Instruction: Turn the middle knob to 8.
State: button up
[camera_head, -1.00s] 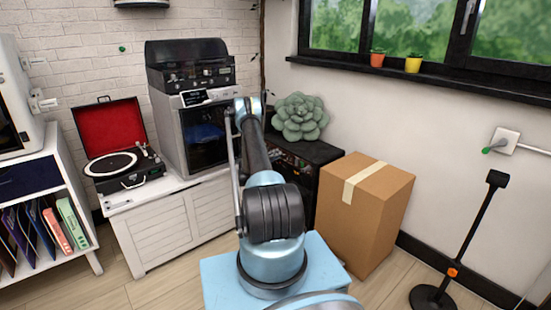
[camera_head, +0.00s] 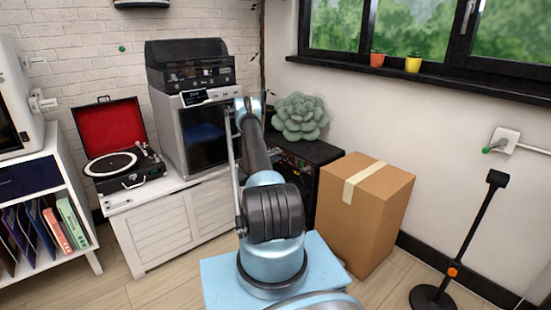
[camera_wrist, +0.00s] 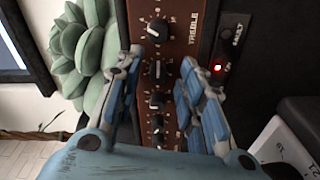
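A brown control panel (camera_wrist: 176,45) with several dark knobs in a row runs up the wrist view, turned sideways. The lettering "TREBLE" stands beside the upper part of the row. One knob (camera_wrist: 158,69) with a pale pointer line sits between my fingertips; no label or number on it is readable, so I cannot tell its setting. Another knob (camera_wrist: 157,30) lies above it, and smaller ones (camera_wrist: 157,101) show below. My gripper (camera_wrist: 160,60) is open, one finger on each side of the row; contact is not visible. In the head view my arm hides the gripper and most of the panel.
A red light (camera_wrist: 217,68) glows right of the panel. A green succulent (camera_head: 300,117) stands on the black cabinet (camera_head: 325,153). A cardboard box (camera_head: 358,220) stands right of it, and a white cabinet (camera_head: 160,240) with a record player (camera_head: 120,170) is at left.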

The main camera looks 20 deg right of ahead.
jog(key=v, duration=1.2)
dwell(0.3)
